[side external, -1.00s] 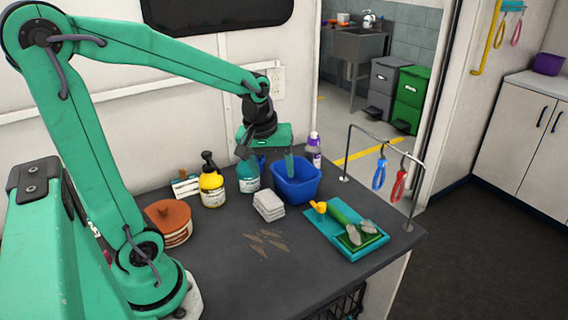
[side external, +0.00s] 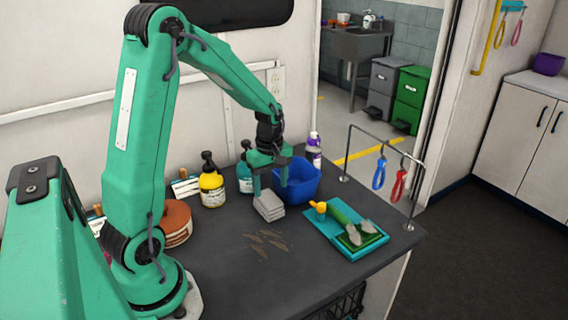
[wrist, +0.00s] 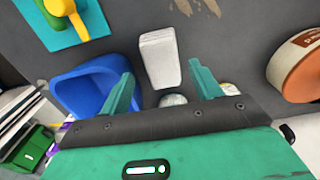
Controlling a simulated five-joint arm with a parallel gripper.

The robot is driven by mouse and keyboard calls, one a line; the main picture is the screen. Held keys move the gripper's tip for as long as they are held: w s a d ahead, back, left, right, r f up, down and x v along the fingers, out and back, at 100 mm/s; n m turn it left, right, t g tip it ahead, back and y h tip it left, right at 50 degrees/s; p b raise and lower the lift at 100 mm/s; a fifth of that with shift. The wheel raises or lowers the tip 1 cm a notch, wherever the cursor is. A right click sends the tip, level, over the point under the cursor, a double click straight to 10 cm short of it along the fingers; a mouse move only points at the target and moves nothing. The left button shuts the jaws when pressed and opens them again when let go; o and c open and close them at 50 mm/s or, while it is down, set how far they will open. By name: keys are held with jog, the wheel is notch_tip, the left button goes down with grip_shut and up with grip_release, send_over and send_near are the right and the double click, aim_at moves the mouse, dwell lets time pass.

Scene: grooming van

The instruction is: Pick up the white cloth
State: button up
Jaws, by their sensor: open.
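The white cloth (side external: 269,206) is a folded stack lying on the dark tabletop, left of the blue bowl. In the wrist view the cloth (wrist: 159,55) shows between and beyond the fingertips. My gripper (side external: 270,184) is open and points down just above and behind the cloth in the side view. It also shows in the wrist view (wrist: 160,79), with its two teal fingers apart and nothing held between them. Whether a fingertip touches the cloth is hard to tell.
The blue bowl (side external: 302,184) stands close to the right finger. A yellow bottle (side external: 212,188) and a teal bottle (side external: 244,180) stand behind and left. A teal tray (side external: 318,225) with a green-handled tool lies to the right. Brown smears (side external: 265,243) mark the clear front tabletop.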

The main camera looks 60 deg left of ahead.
aim_at(271, 200)
jog(key=shift+f, duration=1.3)
jog(key=shift+f, duration=2.6)
jog(key=c, duration=0.8)
jog(key=shift+r, duration=0.2)
